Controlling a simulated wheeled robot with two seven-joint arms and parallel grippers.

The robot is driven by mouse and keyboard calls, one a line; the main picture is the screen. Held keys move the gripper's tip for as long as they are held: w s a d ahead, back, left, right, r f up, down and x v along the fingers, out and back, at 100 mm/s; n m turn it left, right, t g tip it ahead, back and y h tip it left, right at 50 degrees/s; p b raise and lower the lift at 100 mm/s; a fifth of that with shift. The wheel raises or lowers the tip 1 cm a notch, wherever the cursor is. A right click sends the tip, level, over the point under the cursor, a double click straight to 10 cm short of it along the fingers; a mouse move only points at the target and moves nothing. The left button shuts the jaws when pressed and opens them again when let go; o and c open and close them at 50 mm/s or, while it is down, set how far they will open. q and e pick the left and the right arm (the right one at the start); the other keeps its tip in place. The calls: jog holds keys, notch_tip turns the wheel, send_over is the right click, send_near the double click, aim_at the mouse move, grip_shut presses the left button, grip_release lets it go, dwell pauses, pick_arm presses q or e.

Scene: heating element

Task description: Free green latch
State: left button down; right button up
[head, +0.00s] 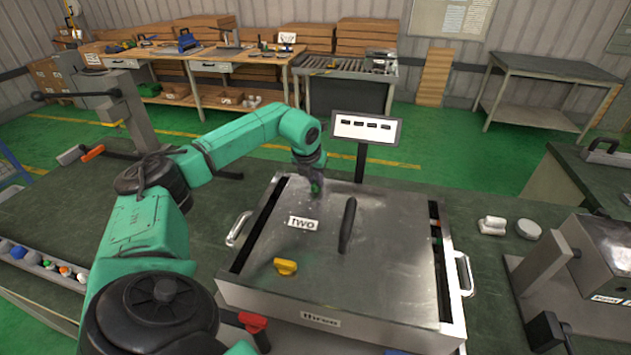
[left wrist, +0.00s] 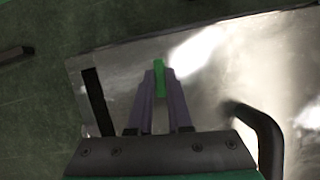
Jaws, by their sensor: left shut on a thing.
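The green latch (head: 316,187) is small and sits near the far left part of a square metal lid in the head view. My left gripper (head: 316,184) reaches down over it from the far left. In the left wrist view, the green latch (left wrist: 159,74) is between the fingertips of my left gripper (left wrist: 159,88), which is shut on it. The gripper hides part of the latch. The metal lid (head: 390,245) carries a dark bar handle (head: 348,224), a "two" label (head: 303,223) and a yellow latch (head: 286,267). My right gripper is not in view.
The lid rests on a metal box with side handles (head: 238,229) and a "three" label (head: 320,318). A small display on a post (head: 366,128) stands behind it. White round pieces (head: 528,229) lie at the right. A red-handled lever (head: 252,322) is at the front left.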

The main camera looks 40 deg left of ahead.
pick_arm(q)
jog(key=shift+a+m+h+b, duration=0.15)
jog(key=shift+m+h+b, duration=0.35)
jog(key=shift+m, duration=0.7)
jog(key=m+h, duration=0.1)
jog(key=m, duration=0.2)
jog(key=shift+a+r+m, duration=0.1)
jog(key=shift+m, duration=0.2)
jog(key=m+h, duration=0.1)
jog(key=m, duration=0.2)
jog(key=m+h+p, duration=0.1)
jog(key=m, duration=0.2)
jog(key=shift+w+a+g+h, duration=0.1)
jog(key=shift+g+h, duration=0.2)
jog(key=shift+g, duration=0.1)
jog(key=shift+a+m+g+h, duration=0.1)
jog(key=shift+m+g+h, duration=0.4)
jog(key=shift+m, duration=1.6)
jog(key=c, duration=0.8)
grip_release()
jog(key=shift+c, duration=0.2)
